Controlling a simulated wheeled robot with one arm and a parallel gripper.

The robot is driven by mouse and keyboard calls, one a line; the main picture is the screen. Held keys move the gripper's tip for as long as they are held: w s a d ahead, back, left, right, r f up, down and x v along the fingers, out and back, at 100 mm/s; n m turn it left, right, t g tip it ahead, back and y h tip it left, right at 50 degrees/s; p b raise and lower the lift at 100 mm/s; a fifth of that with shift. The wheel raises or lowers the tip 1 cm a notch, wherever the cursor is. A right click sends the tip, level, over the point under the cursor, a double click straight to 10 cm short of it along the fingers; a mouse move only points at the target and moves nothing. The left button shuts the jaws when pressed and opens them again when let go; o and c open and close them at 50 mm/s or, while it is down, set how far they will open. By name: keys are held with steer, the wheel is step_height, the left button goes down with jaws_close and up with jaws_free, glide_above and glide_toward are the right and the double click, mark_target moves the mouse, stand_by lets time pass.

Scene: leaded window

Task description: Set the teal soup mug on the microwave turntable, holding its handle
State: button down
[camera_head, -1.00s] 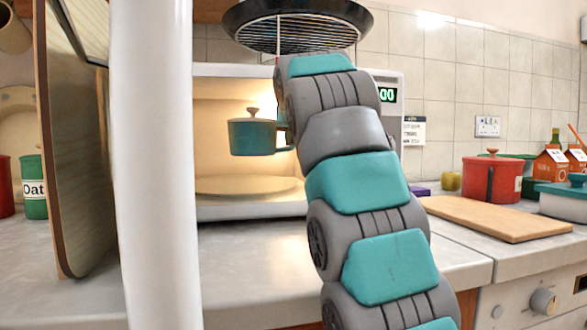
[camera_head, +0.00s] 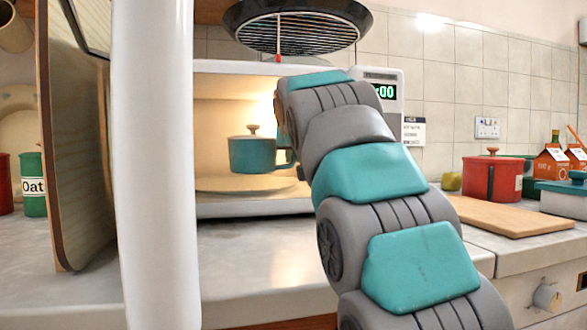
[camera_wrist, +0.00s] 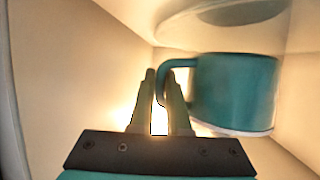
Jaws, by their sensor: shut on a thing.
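The teal mug (camera_head: 252,155), with a knobbed lid, is inside the lit microwave in the head view, upright above the turntable (camera_head: 215,184). Its base overlaps the turntable in the picture; I cannot tell there whether they touch. In the wrist view the mug (camera_wrist: 232,92) is at the right, with its handle (camera_wrist: 163,82) reaching left to my gripper (camera_wrist: 160,76). The fingers are shut on the handle. A pale round surface with a dark oval patch lies beyond the mug at the top. In the head view my arm hides the fingertips.
The microwave (camera_head: 235,209) is open at the front, with warm-lit walls close around the mug. A tall wooden panel (camera_head: 78,150) stands left. A dark round rack (camera_head: 300,25) hangs above. A red pot (camera_head: 492,180) and wooden board (camera_head: 510,215) are at right.

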steer(key=shift+f, duration=0.75)
steer(key=shift+w+a+f, duration=0.1)
steer(key=shift+w+f, duration=0.05)
steer(key=shift+f, duration=0.15)
steer(key=shift+f+b, duration=0.2)
steer(key=shift+b, duration=0.1)
steer(key=c, duration=0.9)
jaws_free()
steer(key=shift+r, duration=0.15)
steer(key=v, duration=1.2)
